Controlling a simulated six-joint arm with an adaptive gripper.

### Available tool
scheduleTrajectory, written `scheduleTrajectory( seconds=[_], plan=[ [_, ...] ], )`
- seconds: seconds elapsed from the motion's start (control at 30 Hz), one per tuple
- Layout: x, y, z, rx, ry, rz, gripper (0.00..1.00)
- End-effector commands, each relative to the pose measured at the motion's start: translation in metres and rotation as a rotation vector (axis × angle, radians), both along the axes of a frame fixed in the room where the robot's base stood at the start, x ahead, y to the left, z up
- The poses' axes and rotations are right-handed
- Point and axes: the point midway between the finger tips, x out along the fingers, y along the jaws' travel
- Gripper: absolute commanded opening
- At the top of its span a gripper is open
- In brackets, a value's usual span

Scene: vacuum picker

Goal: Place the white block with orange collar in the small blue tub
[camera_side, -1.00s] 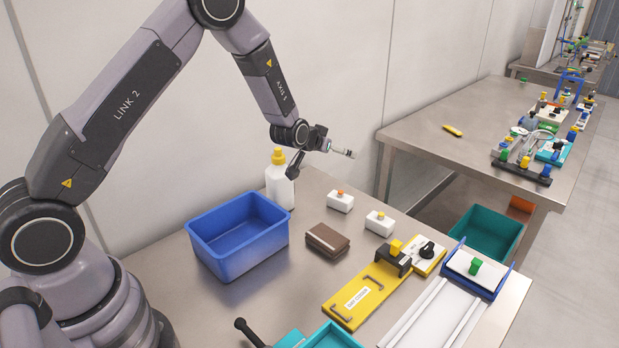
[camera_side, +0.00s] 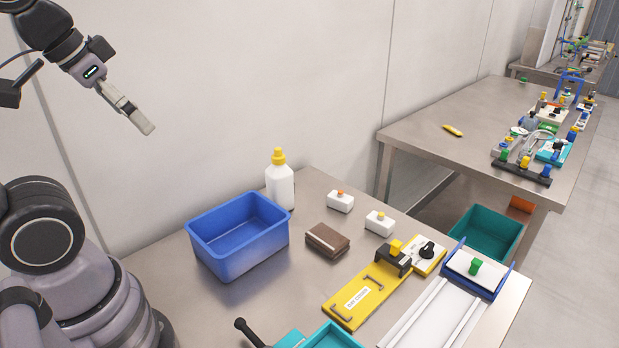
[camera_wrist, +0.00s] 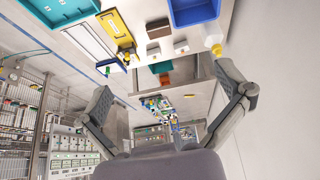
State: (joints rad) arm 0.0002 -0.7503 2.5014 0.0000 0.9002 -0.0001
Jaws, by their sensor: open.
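The white block with the orange collar (camera_side: 340,203) stands on the near table, behind a similar white block with a yellow top (camera_side: 380,225). The blue tub (camera_side: 239,262) sits left of them on the same table and looks empty inside; part of it also shows at the top of the wrist view (camera_wrist: 193,14). My gripper (camera_side: 146,127) is raised high at the left, well above and away from the block and the tub. In the wrist view its two fingers (camera_wrist: 165,85) are spread wide with nothing between them.
A white bottle with a yellow cap (camera_side: 280,187) stands behind the tub's right corner. A brown box (camera_side: 327,240) lies between the tub and the blocks. A yellow plate (camera_side: 362,296), a white-railed fixture (camera_side: 440,312) and a teal tray (camera_side: 330,338) fill the front right.

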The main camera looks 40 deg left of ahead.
Motion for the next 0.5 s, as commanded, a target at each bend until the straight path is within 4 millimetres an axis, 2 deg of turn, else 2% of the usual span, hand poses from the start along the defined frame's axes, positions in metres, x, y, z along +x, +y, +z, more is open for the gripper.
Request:
scheduleTrajectory(
  seconds=[0.37, 0.43, 0.5],
  plan=[
    [0.0, 0.0, 0.0, 0.001, 0.0, 0.0, 1.0],
    [0.004, 0.001, 0.001, 0.005, -0.002, 0.004, 1.0],
    [0.017, 0.005, 0.003, 0.02, -0.008, 0.013, 1.0]
  ],
)
